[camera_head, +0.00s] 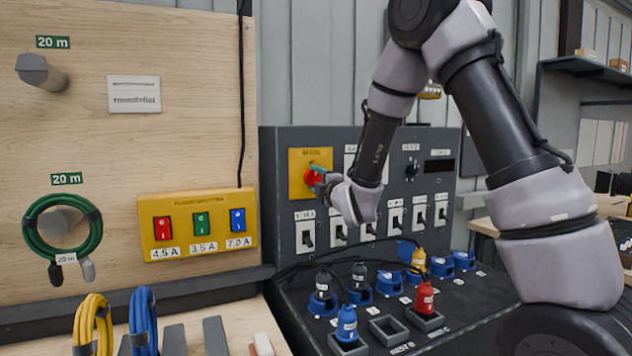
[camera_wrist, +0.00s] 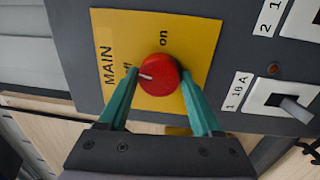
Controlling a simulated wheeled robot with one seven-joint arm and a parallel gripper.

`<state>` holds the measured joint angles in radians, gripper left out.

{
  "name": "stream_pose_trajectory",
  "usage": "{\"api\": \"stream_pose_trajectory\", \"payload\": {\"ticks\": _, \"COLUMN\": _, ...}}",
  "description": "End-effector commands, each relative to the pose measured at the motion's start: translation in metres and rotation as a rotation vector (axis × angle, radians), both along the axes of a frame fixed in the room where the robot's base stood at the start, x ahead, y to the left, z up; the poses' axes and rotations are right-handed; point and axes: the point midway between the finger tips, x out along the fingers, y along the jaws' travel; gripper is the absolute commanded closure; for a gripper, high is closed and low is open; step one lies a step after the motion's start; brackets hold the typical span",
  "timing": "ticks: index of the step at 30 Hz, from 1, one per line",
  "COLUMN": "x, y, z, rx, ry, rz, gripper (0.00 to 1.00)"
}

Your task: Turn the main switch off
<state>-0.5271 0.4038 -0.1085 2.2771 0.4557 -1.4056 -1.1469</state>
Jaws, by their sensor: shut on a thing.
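The main switch is a red round knob (camera_wrist: 160,75) on a yellow plate (camera_wrist: 200,28) marked MAIN, with "on" and a partly hidden "off". In the wrist view its white pointer line is on the knob's left side, facing the "off" lettering. My gripper (camera_wrist: 158,78) has its two green fingers on either side of the knob, closed on it. In the head view the knob (camera_head: 310,177) shows at the upper left of the dark panel, with my gripper (camera_head: 318,178) reaching it from the right and partly covering the plate.
Several black toggle switches (camera_head: 308,234) sit below the knob; one (camera_wrist: 295,105) shows close by in the wrist view. Plugged blue and red connectors (camera_head: 347,322) with cables stand on the sloped desk. A yellow box with coloured rockers (camera_head: 197,224) is on the left board.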

Motion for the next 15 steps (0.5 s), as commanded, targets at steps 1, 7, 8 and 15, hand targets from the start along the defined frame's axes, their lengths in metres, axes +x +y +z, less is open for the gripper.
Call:
{"api": "stream_pose_trajectory", "payload": {"ticks": 1, "x": -0.0003, "y": -0.0002, "z": -0.0013, "rx": -0.029, "ry": -0.009, "rz": 0.0, "gripper": 0.9}}
{"api": "stream_pose_trajectory", "payload": {"ticks": 7, "x": -0.0006, "y": 0.0002, "z": -0.0014, "rx": -0.127, "ry": -0.05, "rz": 0.002, "gripper": 0.9}}
{"api": "stream_pose_trajectory", "payload": {"ticks": 8, "x": -0.0006, "y": 0.0002, "z": -0.0014, "rx": -0.138, "ry": -0.055, "rz": 0.002, "gripper": 0.9}}
{"api": "stream_pose_trajectory", "payload": {"ticks": 15, "x": -0.0003, "y": -0.0004, "z": -0.0015, "rx": -0.191, "ry": -0.076, "rz": 0.0, "gripper": 0.9}}
